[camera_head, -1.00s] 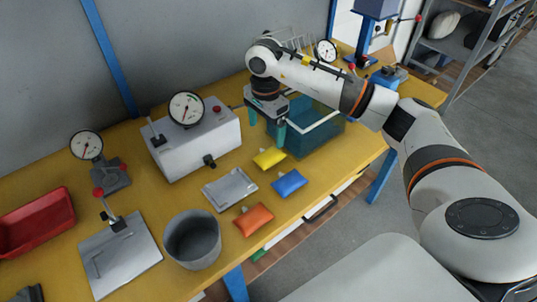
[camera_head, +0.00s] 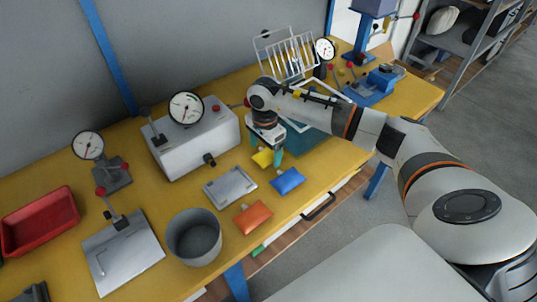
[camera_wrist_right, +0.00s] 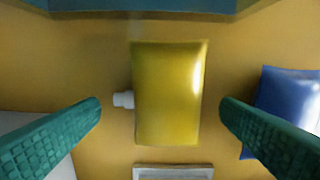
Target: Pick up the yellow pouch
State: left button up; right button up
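The yellow pouch (camera_head: 262,158) lies flat on the yellow table; in the right wrist view the pouch (camera_wrist_right: 168,92) shows large, with a white spout on its left side. My right gripper (camera_head: 266,155) is low over it and partly hides it in the head view. In the right wrist view its two green fingers (camera_wrist_right: 160,108) are open, one on each side of the pouch, with a gap to both sides. My left gripper is not in view.
A blue pouch (camera_head: 287,180) lies just to the right, close to one finger. An orange pouch (camera_head: 253,217), a metal plate (camera_head: 230,187) and a grey bin (camera_head: 194,238) are nearer the front. A teal crate (camera_head: 309,138) stands right behind the gripper.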

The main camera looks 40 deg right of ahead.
aim_at(265, 151)
jog(key=c, duration=0.9)
jog(key=shift+r, duration=0.2)
notch_tip(265, 151, up, 18)
jog(key=b, duration=0.2)
jog(key=shift+f, duration=0.15)
